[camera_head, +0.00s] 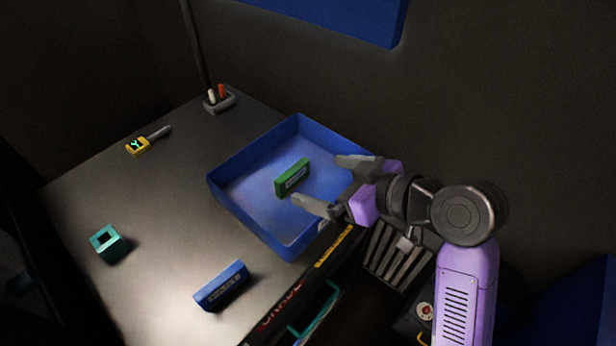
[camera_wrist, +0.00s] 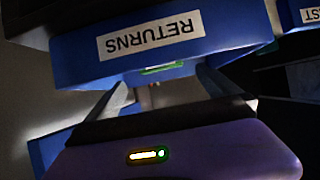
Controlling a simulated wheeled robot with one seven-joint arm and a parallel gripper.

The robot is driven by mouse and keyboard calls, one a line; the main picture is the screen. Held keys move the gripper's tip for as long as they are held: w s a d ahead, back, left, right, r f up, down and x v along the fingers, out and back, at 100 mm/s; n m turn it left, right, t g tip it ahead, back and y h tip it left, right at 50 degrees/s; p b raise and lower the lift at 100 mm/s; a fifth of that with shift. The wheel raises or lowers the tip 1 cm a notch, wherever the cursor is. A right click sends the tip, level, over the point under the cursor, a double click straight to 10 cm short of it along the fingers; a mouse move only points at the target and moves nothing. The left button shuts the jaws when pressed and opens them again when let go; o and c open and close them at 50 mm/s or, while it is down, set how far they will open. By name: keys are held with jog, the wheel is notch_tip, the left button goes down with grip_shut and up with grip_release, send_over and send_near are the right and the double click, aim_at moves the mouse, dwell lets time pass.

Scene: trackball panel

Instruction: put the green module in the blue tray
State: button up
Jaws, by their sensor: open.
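The green module (camera_head: 292,178) is inside the blue tray (camera_head: 236,210) in the head view, standing on its long edge with a pale label facing front. I cannot tell whether it rests flat on the tray floor. My gripper (camera_head: 318,180) is open over the right part of the tray, fingers pointing left, to the right of the module and apart from it. In the wrist view my gripper (camera_wrist: 163,80) shows open fingers on either side of a sliver of green module (camera_wrist: 163,69). The tray wall (camera_wrist: 230,30), labelled RETURNS upside down, hides most of it.
A blue module (camera_head: 220,286) lies near the front table edge. A teal hollow block (camera_head: 107,243) stands at the left. A yellow-handled tool (camera_head: 138,146) and a small holder (camera_head: 218,101) are at the back. The table's middle is clear.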

jog(key=shift+v, duration=2)
jog(key=w+d+r+m+t+h, duration=0.2)
jog(key=w+d+r+m+t, duration=0.3)
jog(key=t, duration=0.1)
jog(key=s+d+f+m+t+h, duration=0.4)
jog(key=s+d+f+m+h, duration=0.15)
jog(key=s+d, duration=0.3)
jog(key=s+f+g, duration=0.1)
jog(key=s+f, duration=0.2)
jog(key=s, duration=0.7)
jog(key=s+d+f+g+h, duration=0.1)
jog(key=s+f, duration=0.1)
jog(key=s, duration=0.8)
jog(key=s+d+f+h, duration=0.1)
jog(key=s+f, duration=0.2)
jog(key=s, duration=0.7)
jog(key=shift+f+g, duration=0.4)
